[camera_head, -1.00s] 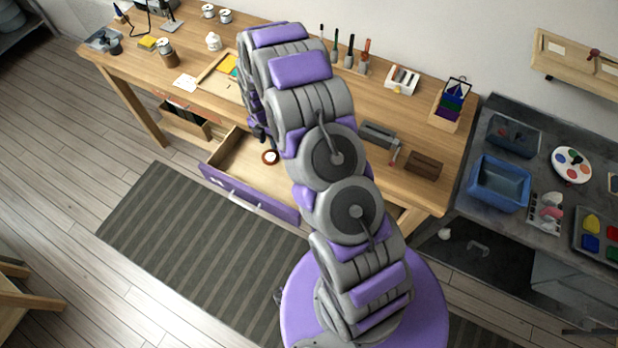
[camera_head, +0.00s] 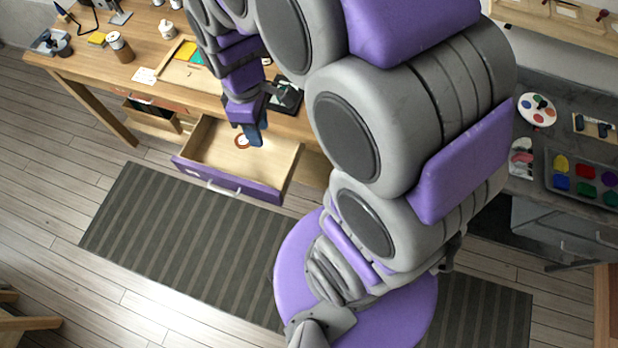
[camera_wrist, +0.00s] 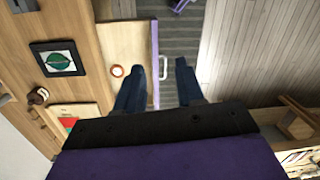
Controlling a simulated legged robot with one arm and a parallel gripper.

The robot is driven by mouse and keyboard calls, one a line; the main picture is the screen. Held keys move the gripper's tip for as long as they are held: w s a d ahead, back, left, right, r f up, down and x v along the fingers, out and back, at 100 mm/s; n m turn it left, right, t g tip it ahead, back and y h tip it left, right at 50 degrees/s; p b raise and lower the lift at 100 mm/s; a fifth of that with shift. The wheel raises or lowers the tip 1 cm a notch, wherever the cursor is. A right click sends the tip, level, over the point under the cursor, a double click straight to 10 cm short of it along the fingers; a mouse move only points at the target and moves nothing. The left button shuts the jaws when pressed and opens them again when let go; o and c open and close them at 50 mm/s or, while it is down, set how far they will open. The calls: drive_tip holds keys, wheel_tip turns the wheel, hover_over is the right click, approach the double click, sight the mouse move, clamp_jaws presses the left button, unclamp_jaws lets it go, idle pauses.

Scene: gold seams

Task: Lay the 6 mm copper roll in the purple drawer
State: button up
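The purple drawer (camera_head: 228,178) is pulled out from the bench, and its light wooden inside shows. A small copper-coloured roll with a pale centre (camera_head: 242,141) lies flat on its floor; its size marking cannot be read. The roll also shows in the wrist view (camera_wrist: 117,71), inside the drawer and left of my fingers. My gripper (camera_wrist: 161,80) is open, with nothing between its two dark blue fingers. In the head view my gripper (camera_head: 252,135) hangs over the drawer, close to the roll in the picture. The left finger hides part of the drawer in the wrist view.
The wooden bench (camera_head: 75,52) carries jars, a tray with coloured sheets and a black-framed piece (camera_wrist: 57,58). An open compartment (camera_head: 152,118) is left of the drawer. A striped mat (camera_head: 170,215) covers clear floor in front. My arm hides the bench's right part.

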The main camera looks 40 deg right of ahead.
drive_tip(key=s+r+m, duration=0.2)
drive_tip(key=s+m, duration=0.2)
drive_tip(key=s, duration=0.5)
drive_tip(key=s+r+m, duration=0.2)
drive_tip(key=s+m, duration=0.3)
drive_tip(key=s, duration=0.4)
drive_tip(key=shift+r+g, duration=0.25)
drive_tip(key=shift+g, duration=0.05)
drive_tip(key=shift+w, duration=0.1)
drive_tip(key=shift+a+f+b, duration=0.3)
drive_tip(key=shift+f+b, duration=0.6)
drive_tip(key=shift+f, duration=0.05)
drive_tip(key=shift+d, duration=0.15)
